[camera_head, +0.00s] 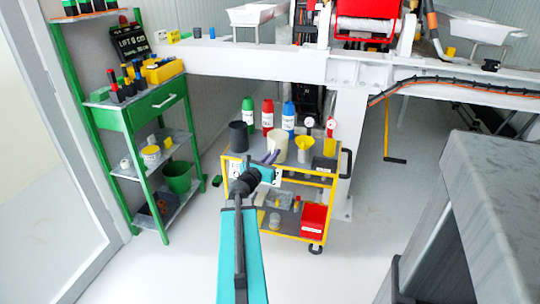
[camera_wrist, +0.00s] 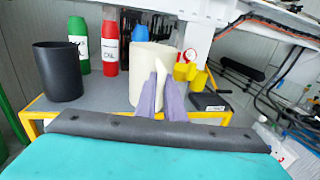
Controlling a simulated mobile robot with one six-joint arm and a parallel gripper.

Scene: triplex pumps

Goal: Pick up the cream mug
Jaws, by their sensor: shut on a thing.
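The cream mug (camera_head: 278,142) stands upright on the top shelf of the yellow-framed cart (camera_head: 246,197). In the wrist view, the mug (camera_wrist: 144,72) is straight ahead, with its handle facing me. My gripper (camera_head: 270,157) reaches it from the front. In the wrist view, its purple fingers (camera_wrist: 161,88) are closed on the handle, with part of the cream handle showing between and above them. The fingers hide the lower part of the handle. I cannot tell whether the mug's base is lifted off the shelf.
A black cup (camera_wrist: 59,72) stands left of the mug. Green (camera_wrist: 78,42), red (camera_wrist: 110,45) and blue (camera_wrist: 140,32) bottles stand behind. A yellow funnel-like vessel (camera_head: 304,149) and a dark box (camera_wrist: 210,101) are close on the right.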

